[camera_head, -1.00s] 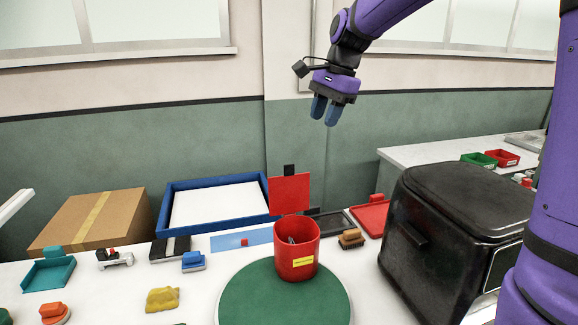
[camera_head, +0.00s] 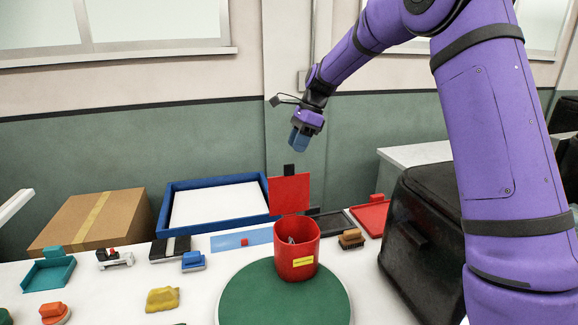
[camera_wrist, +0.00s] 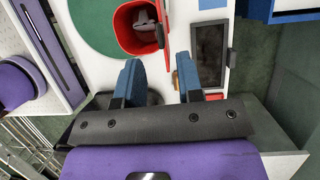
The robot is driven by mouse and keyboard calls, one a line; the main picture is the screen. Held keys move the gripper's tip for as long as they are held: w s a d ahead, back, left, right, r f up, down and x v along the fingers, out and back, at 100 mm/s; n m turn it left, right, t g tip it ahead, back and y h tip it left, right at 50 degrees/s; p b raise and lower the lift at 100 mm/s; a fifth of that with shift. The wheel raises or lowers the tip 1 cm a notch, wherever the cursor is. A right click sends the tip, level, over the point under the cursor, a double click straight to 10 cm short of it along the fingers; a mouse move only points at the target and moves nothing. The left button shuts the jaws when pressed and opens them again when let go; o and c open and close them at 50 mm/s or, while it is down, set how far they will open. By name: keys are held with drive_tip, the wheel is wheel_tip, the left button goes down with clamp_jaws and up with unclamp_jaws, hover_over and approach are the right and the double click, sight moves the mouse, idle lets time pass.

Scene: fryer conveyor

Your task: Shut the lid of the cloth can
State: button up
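The cloth can is a red round can (camera_head: 296,262) with a yellow label, standing on a green disc (camera_head: 245,303). Its square red lid (camera_head: 289,193) stands upright at the back of the rim, with a black tab on top. The can is open and greyish cloth shows inside. My gripper (camera_head: 299,141) is in the air above and behind the lid, apart from it. In the wrist view my gripper (camera_wrist: 157,76) has its two blue fingers spread with nothing between them. The can (camera_wrist: 130,45) lies beyond the fingertips in that view.
A black boxy appliance (camera_head: 420,235) stands right of the can. Behind are a blue-rimmed tray (camera_head: 164,215), a dark tray (camera_head: 336,222) and a red tray (camera_head: 371,217). A brown brush (camera_head: 351,239) lies close right of the can. Several small items and a cardboard box (camera_head: 92,222) are left.

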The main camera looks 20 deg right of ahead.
sight(289, 165)
drive_tip(key=x, duration=0.7)
drive_tip(key=shift+f, duration=0.1)
clamp_jaws()
